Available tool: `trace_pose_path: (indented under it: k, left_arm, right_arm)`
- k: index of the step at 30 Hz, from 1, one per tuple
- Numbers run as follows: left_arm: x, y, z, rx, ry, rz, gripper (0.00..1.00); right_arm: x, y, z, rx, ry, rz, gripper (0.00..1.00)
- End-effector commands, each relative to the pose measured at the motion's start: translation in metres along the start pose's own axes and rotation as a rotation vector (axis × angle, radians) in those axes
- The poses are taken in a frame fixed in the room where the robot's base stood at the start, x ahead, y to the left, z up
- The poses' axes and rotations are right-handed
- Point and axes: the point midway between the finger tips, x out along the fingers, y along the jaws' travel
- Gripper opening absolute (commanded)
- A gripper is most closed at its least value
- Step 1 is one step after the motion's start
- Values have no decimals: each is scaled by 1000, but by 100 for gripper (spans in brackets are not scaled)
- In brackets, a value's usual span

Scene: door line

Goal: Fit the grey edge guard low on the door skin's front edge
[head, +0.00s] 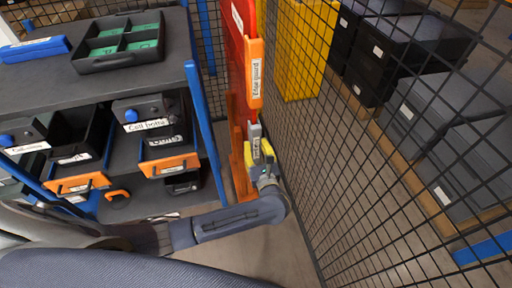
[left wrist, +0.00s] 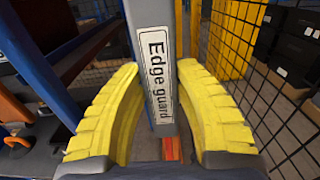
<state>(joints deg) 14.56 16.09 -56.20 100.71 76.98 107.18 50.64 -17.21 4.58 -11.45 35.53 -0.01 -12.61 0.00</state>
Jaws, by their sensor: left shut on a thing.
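The red door skin (head: 237,62) stands upright at the middle of the head view. An orange edge guard (head: 255,75), labelled "Edge guard", covers the upper part of its edge facing the fence. The grey edge guard (head: 254,138) is upright just below the orange one; whether it touches the door edge I cannot tell. My left gripper (head: 260,158) has its yellow fingers shut around the grey guard's lower part. In the left wrist view the grey guard (left wrist: 157,70) stands between both fingers (left wrist: 160,115), its label readable. My right gripper is not in view.
A black mesh fence (head: 400,150) runs close along the right side of my left gripper. A shelf rack (head: 200,110) with bins and a divided tray (head: 120,62) stands left. An orange stand (head: 238,165) is under the door. Dark boxes and a yellow panel (head: 303,50) lie behind the fence.

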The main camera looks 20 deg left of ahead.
Motion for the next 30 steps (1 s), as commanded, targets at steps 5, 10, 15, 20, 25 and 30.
trace_pose_path:
  k: [5, 10, 15, 20, 25, 30]
  left_arm:
    - [2, 0, 0, 0, -1, 0, 1]
    - [2, 0, 0, 0, -1, 0, 1]
    - [2, 0, 0, 1, -1, 0, 36]
    - [2, 0, 0, 1, -1, 0, 55]
    - [2, 0, 0, 1, 0, 0, 56]
    - [-2, 0, -1, 1, 2, -1, 56]
  right_arm:
    - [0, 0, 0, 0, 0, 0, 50]
    - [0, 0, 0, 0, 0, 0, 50]
    - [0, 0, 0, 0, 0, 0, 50]
    - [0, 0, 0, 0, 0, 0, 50]
    - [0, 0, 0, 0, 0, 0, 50]
    - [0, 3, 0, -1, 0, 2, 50]
